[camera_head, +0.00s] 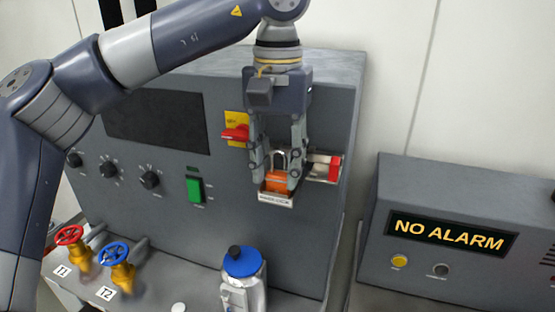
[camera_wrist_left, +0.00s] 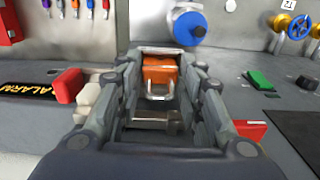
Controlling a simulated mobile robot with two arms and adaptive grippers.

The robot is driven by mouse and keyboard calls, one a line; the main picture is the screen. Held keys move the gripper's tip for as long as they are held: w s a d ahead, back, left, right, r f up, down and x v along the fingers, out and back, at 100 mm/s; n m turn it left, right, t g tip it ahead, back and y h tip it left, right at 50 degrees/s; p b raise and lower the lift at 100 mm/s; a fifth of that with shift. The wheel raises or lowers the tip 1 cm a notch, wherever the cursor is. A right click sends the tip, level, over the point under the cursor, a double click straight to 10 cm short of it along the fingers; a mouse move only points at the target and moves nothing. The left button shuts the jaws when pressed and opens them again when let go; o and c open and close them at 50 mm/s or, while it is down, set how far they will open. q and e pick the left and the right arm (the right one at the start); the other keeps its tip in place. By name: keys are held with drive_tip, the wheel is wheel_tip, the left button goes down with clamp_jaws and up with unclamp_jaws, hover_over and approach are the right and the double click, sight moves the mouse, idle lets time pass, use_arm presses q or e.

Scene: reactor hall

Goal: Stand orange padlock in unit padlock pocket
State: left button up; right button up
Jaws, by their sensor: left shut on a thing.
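The orange padlock (camera_head: 276,182) is upright with its metal shackle on top, at the small labelled padlock pocket (camera_head: 276,199) on the front of the grey unit. My left gripper (camera_head: 275,180) points down, with one finger on each side of the padlock, shut on it. The pocket's front wall hides the padlock's lower part, so I cannot tell whether it rests on the bottom. In the left wrist view the orange padlock (camera_wrist_left: 160,72) sits between the fingers with its shackle toward the camera. My right gripper is not in view.
A red switch (camera_head: 236,133) on a yellow plate is left of the gripper. A red-ended latch (camera_head: 325,168) is close on the right. A blue-capped bottle (camera_head: 243,270) stands below. Red (camera_head: 69,236) and blue (camera_head: 114,254) valve wheels are at lower left.

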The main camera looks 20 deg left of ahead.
use_arm(q)
drive_tip(key=shift+s, duration=0.1)
drive_tip(key=shift+r, duration=0.1)
drive_tip(key=shift+w+r+p, duration=0.35)
drive_tip(key=shift+r+p, duration=0.35)
drive_tip(key=shift+r, duration=0.05)
clamp_jaws()
drive_tip(key=shift+s, duration=0.4)
drive_tip(key=shift+w+f, duration=0.2)
drive_tip(key=shift+w, duration=0.15)
drive_tip(key=shift+s, duration=0.1)
drive_tip(key=shift+f, duration=0.3)
